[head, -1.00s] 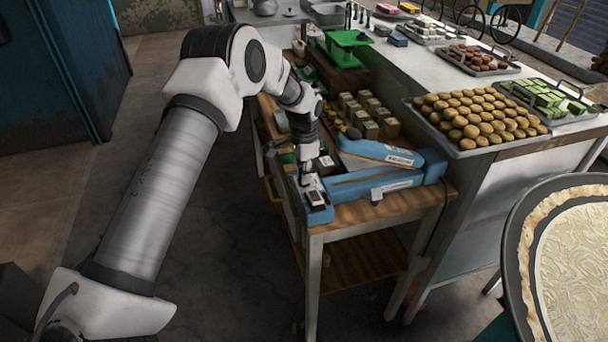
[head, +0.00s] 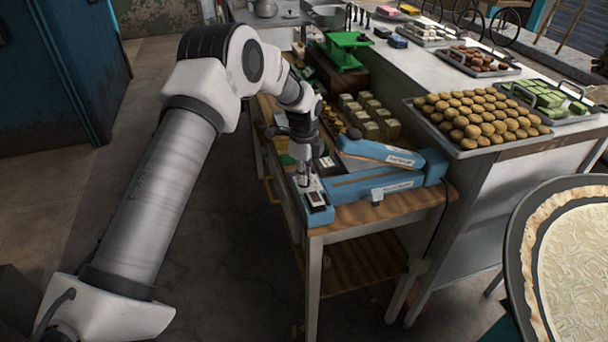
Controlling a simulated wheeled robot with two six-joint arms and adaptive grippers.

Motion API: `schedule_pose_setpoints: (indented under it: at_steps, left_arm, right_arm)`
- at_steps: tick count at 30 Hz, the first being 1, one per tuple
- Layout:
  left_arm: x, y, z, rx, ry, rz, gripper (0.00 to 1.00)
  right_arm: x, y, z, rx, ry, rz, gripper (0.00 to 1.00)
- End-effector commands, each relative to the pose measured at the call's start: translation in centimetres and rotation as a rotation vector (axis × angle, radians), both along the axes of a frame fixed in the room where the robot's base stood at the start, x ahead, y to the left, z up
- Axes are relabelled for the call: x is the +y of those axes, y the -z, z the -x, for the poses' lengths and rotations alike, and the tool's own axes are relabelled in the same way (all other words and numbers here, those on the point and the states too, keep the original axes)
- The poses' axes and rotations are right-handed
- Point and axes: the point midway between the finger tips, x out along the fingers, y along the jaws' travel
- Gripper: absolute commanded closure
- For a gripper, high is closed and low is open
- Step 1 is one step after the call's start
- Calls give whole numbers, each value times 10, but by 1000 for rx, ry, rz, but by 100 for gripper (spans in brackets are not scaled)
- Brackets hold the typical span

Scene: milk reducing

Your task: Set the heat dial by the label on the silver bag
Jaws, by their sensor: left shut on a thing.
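A blue heat sealer (head: 375,186) lies on the small wooden table, with its upper arm (head: 382,152) raised a little at an angle. At its left end is a control box (head: 317,215) with a dark switch (head: 316,199). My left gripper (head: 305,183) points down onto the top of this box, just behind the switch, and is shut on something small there. The dial itself is hidden by the gripper or too small to make out. I cannot make out a silver bag or its label. My right gripper is not in view.
Several small pale boxes (head: 372,118) and a green scale (head: 345,50) stand behind the sealer. A tray of round cookies (head: 478,118) is on the counter at right. A large pan (head: 560,260) fills the lower right. The floor at left is clear.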

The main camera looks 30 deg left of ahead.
Motion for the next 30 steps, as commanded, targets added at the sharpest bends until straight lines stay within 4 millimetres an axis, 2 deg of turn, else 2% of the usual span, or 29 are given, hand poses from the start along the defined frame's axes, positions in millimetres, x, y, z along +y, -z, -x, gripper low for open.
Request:
schedule_pose_setpoints:
  at_steps: [8,21,22,24,30]
  left_arm:
    - [0,1,1,2,82,0,100]
    - [0,1,1,3,93,0,100]
    - [0,1,1,3,93,0,81]
    - [0,1,1,3,93,0,62]
    - [0,1,0,1,92,0,62]
  right_arm:
    - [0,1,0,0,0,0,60]
    - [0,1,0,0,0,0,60]
    - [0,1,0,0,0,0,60]
    - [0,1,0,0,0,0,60]
    - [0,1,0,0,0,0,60]
